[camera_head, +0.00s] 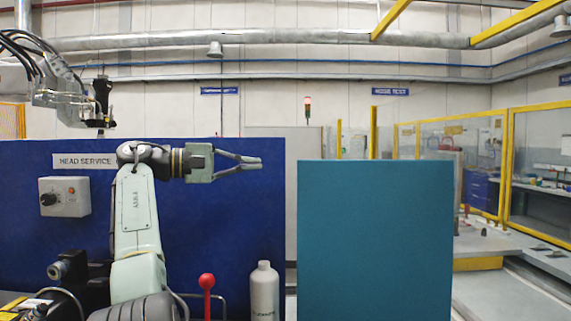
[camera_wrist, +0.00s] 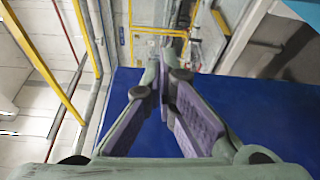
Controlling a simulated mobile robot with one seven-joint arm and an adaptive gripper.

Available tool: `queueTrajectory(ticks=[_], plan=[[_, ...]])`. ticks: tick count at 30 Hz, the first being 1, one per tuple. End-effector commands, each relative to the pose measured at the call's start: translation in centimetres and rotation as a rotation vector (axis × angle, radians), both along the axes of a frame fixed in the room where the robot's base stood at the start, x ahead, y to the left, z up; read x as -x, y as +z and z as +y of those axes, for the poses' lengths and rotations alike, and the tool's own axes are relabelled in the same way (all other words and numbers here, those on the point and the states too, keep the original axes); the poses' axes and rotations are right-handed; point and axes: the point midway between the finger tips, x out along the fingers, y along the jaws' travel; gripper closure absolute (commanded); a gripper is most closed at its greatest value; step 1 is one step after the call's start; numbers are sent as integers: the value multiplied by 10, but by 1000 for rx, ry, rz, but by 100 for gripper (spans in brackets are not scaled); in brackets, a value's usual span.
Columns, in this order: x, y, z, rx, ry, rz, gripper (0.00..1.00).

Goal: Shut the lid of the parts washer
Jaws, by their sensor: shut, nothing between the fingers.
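A large flat teal panel (camera_head: 376,240), which looks like the raised lid of the parts washer, stands upright right of centre in the head view. Its lower edge and the washer's body are out of frame or hidden. My gripper (camera_head: 257,163) is left of the panel, near the height of its top edge, with its fingers pointing right towards it. A gap shows between the fingertips and the panel; their difference in depth is unclear. In the wrist view my gripper (camera_wrist: 165,84) has its fingertips together with nothing between them. A teal corner (camera_wrist: 302,68) shows at that view's right edge.
A blue wall panel (camera_head: 230,215) with a control box (camera_head: 65,196) stands behind my arm. A grey bottle (camera_head: 264,292) and a red-knobbed lever (camera_head: 207,283) are below my gripper. Yellow-framed fencing (camera_head: 508,165) is at the far right. Space above the panel is clear.

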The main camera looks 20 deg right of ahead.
Motion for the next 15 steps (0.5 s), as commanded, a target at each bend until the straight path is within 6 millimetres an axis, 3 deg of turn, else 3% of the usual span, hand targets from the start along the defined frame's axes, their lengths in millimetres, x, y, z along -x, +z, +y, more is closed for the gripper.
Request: queueTrajectory(ticks=[5,15], plan=[[-1,-3,-25,-4,-5,-2,100],[-6,-4,-101,-3,-6,-1,100]])
